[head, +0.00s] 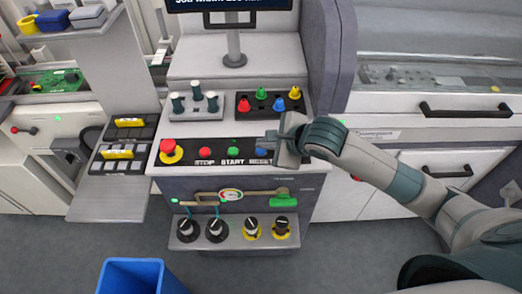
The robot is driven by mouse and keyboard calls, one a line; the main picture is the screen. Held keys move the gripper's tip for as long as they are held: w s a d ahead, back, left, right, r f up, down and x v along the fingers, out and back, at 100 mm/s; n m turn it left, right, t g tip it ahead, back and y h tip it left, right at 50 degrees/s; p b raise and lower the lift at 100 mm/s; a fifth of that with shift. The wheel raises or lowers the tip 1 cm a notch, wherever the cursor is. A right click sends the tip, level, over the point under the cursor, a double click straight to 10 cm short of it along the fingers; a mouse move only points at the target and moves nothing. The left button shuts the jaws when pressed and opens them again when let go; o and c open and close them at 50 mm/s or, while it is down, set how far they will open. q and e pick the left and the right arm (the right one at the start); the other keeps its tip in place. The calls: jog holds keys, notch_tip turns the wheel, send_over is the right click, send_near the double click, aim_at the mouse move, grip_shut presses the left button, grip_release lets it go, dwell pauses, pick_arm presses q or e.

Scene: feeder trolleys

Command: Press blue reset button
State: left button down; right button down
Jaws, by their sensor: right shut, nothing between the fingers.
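The blue reset button (261,154) is at the right end of the black button strip (218,152) on the machine's front panel. It is partly beside and below my right gripper (271,142), whose arm comes in from the right. The gripper is shut and empty, with its fingers just above and right of the blue button. I cannot tell whether they touch it. The label below the button is partly hidden. My left gripper is not in view.
On the same strip are a red-and-yellow emergency stop (171,151), a red button (204,152) and a green button (233,152). Behind stand toggle levers (195,98) and coloured knobs (270,101). Black rotary knobs (215,230) sit below. A blue bin (135,277) stands on the floor.

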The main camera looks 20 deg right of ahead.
aim_at(264, 153)
jog(key=shift+f+b, duration=0.6)
jog(key=shift+b, duration=0.1)
dwell(1.1)
jog(key=shift+r, duration=0.1)
dwell(0.4)
jog(key=shift+r+p, duration=0.35)
jog(key=shift+r, duration=0.4)
jog(key=shift+r, duration=0.15)
jog(key=shift+r+p, duration=1.3)
jog(key=shift+r, duration=1.1)
jog(key=shift+a, duration=0.1)
